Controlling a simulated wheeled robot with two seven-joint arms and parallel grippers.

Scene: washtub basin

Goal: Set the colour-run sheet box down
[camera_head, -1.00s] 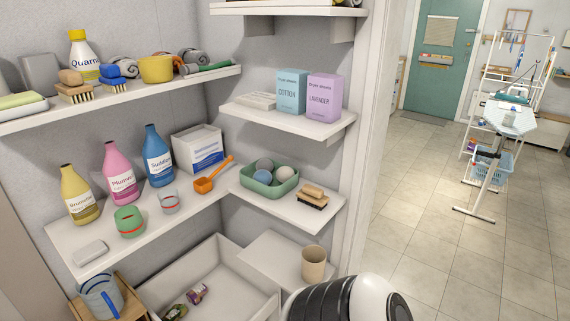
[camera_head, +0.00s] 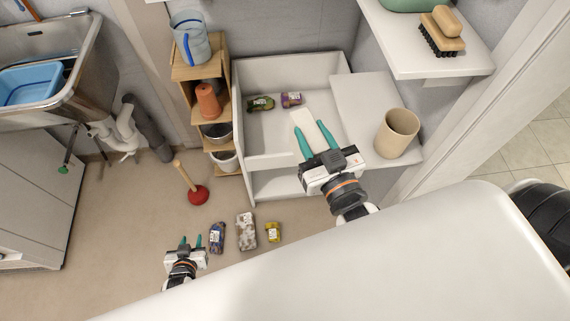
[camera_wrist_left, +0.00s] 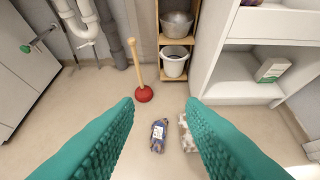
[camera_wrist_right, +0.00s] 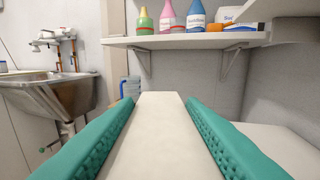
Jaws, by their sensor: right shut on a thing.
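A plain off-white box (camera_head: 305,117), which I take for the colour-run sheet box, is held between the teal fingers of my right gripper (camera_head: 309,128). In the head view it is over the open white bin (camera_head: 292,68); I cannot tell its height above it. In the right wrist view the box (camera_wrist_right: 160,130) points forward, a finger along each side. No label shows on the faces I see. My left gripper (camera_head: 191,241) is low over the floor, its fingers apart and empty, also in the left wrist view (camera_wrist_left: 160,105).
A beige cup (camera_head: 397,134) stands on the white surface right of the bin. Two small packs (camera_head: 291,99) lie in the bin. Several packs (camera_head: 246,231) and a red plunger (camera_head: 198,194) are on the floor. A shelf with a brush (camera_head: 440,32) overhangs at right.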

